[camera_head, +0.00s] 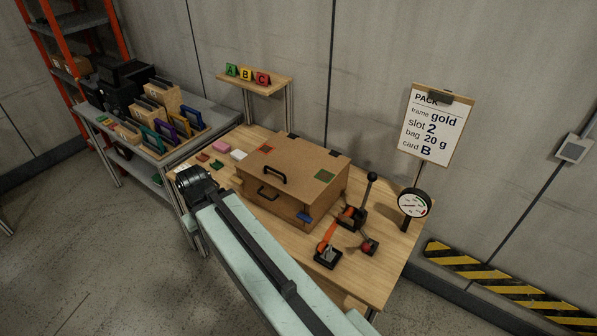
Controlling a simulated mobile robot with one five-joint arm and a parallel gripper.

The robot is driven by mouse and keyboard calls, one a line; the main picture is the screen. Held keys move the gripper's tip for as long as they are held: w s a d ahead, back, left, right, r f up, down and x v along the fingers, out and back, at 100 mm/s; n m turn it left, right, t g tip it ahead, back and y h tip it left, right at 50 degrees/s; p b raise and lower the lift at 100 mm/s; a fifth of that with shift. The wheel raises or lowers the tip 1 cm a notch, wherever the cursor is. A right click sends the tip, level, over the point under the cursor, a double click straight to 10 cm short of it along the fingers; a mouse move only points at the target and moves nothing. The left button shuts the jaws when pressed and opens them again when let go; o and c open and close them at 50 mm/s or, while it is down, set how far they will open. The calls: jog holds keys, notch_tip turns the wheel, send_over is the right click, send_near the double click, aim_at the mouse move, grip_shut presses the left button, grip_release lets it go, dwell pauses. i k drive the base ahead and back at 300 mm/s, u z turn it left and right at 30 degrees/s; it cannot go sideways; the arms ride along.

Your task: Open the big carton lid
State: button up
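The big carton (276,206) is a brown box on the wooden table, with its lid (300,156) lying shut on top. A black handle (275,175) is at the lid's front edge, and a second black handle (268,194) is on the front face. A blue piece (305,217) sits at the carton's right front corner. My arm reaches up from the bottom, and its dark end (196,182) is left of the carton, apart from the handles. The fingers cannot be made out.
A lever device with a black knob (371,177) and a red-handled clamp (327,255) stand right of the carton, near a round gauge (414,204). Small coloured blocks (217,163) lie to its left. A sign (437,126) and a card shelf (255,83) stand behind.

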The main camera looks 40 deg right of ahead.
aim_at(301, 169)
jog(key=u, duration=0.15)
jog(key=i, duration=0.9)
jog(key=z, duration=0.05)
